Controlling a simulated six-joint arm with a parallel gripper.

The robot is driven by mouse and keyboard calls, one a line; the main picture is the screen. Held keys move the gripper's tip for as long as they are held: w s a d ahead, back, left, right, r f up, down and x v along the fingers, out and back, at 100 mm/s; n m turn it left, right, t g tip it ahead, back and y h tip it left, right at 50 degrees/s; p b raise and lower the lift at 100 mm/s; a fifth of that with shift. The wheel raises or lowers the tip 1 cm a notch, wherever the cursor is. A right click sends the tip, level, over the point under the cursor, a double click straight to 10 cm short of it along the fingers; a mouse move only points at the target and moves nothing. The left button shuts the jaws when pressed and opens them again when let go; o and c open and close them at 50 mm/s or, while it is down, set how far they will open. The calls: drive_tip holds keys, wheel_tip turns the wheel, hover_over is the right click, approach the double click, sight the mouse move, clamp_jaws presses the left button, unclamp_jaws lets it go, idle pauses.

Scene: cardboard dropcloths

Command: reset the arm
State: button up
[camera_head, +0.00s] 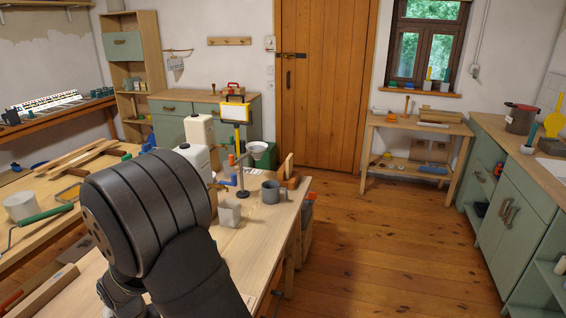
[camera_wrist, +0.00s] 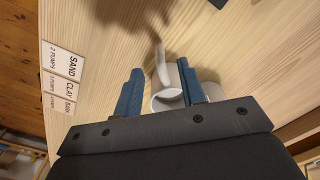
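My gripper (camera_wrist: 160,66) shows in the wrist view with its two blue fingers spread apart. A white object with a narrow spout-like part (camera_wrist: 162,68) lies between and below the fingers. Its right side is close to the right finger, and I cannot tell whether they touch. Part of it is hidden behind the gripper body. Below is the pale wooden tabletop (camera_wrist: 100,28). In the head view my dark arm fills the lower left, and the gripper is hidden behind it.
In the head view, white containers (camera_head: 199,130), a grey mug (camera_head: 271,191), a small grey cup (camera_head: 229,214) and a stand with a yellow-framed sign (camera_head: 236,112) are on the workbench beyond my arm. A label card (camera_wrist: 62,60) reads sand, clay, bark. Floor right of the bench is clear.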

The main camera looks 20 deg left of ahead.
wheel_tip(320, 180, down, 7)
drive_tip(key=shift+r, duration=0.1)
idle(0.5)
wheel_tip(320, 180, up, 18)
wheel_tip(320, 180, down, 18)
drive_tip(key=shift+f, duration=0.15)
wheel_tip(320, 180, up, 8)
drive_tip(key=shift+r, duration=0.1)
drive_tip(key=w+d+f+m, duration=0.1)
drive_tip(key=w+d+m, duration=0.1)
drive_tip(key=w+d, duration=0.4)
drive_tip(key=w, duration=0.4)
drive_tip(key=shift+w+f, duration=0.25)
drive_tip(key=shift+w, duration=0.1)
